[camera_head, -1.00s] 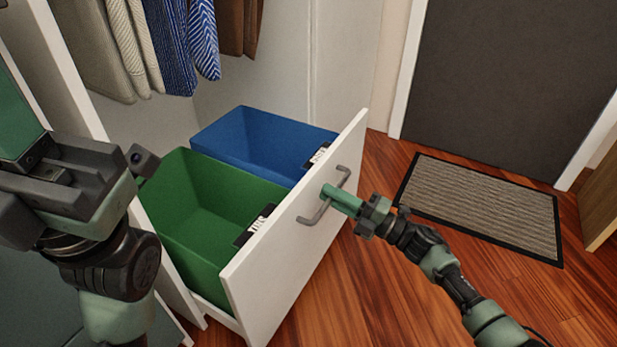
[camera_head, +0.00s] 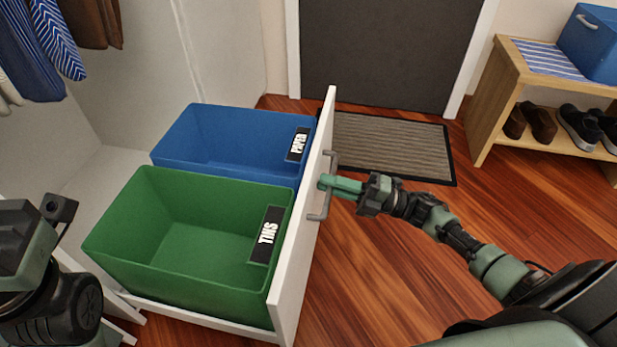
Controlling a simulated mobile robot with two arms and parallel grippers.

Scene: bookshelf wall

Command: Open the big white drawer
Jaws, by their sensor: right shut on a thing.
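The big white drawer (camera_head: 291,283) stands pulled out from the cabinet, its tall front panel facing right. My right gripper (camera_head: 325,183) is shut on the grey bar handle (camera_head: 319,216) on the panel's outer face. My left gripper (camera_head: 45,215) is at the lower left edge, partly cut off, in front of the cabinet side; its fingertips do not show clearly.
A ribbed doormat (camera_head: 385,146) lies before a dark door (camera_head: 385,50). A wooden shoe bench (camera_head: 483,110) with shoes and a blue box (camera_head: 592,45) stands at the right. Clothes hang at upper left. The wooden floor right of the drawer is largely clear.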

